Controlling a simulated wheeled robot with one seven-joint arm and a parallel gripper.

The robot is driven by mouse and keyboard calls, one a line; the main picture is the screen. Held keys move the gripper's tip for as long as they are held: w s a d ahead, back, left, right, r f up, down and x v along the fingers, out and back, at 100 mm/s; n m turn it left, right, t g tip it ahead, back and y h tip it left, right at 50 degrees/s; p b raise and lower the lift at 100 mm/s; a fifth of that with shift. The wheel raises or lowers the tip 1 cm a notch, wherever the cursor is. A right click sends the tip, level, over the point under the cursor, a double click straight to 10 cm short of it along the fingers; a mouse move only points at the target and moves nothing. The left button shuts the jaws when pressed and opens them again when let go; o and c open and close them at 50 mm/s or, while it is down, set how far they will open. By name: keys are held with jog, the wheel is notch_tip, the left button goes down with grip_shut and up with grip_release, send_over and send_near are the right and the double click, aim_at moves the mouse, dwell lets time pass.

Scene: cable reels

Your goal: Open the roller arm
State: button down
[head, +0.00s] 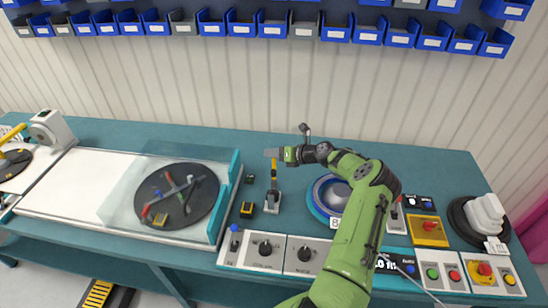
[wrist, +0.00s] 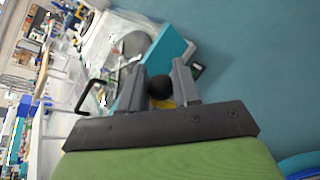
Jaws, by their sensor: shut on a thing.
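The roller arm appears to be the small upright yellow and dark lever (head: 274,168) on a grey base (head: 272,203) in the head view, on the teal bench right of the clear-covered turntable. My gripper (head: 272,154) is at its upper end. In the wrist view, a round black knob (wrist: 160,87) sits between the two grey fingers of my gripper (wrist: 160,70), with a bit of yellow below it. The gripper is shut on this knob. The fingers and palm hide most of the lever in the wrist view.
A clear cover over a dark turntable (head: 178,196) stands just left of the lever. A panel with two black dials (head: 283,252) lies in front. A blue-rimmed reel (head: 325,196) is to the right, partly behind my arm. Blue bins (head: 271,26) line the wall.

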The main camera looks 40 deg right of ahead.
jog(key=shift+w+d+f, duration=0.15)
jog(key=shift+d+f, duration=0.15)
jog(key=shift+d, duration=0.05)
jog(key=shift+f+m+g, duration=0.2)
jog(key=shift+m+g, duration=0.1)
jog(key=c, duration=0.9)
grip_release()
jog(key=shift+w+r, duration=0.1)
jog(key=shift+r, duration=0.1)
jog(key=v, duration=1.5)
jog(key=shift+s+d, duration=0.2)
jog(key=shift+s, duration=0.1)
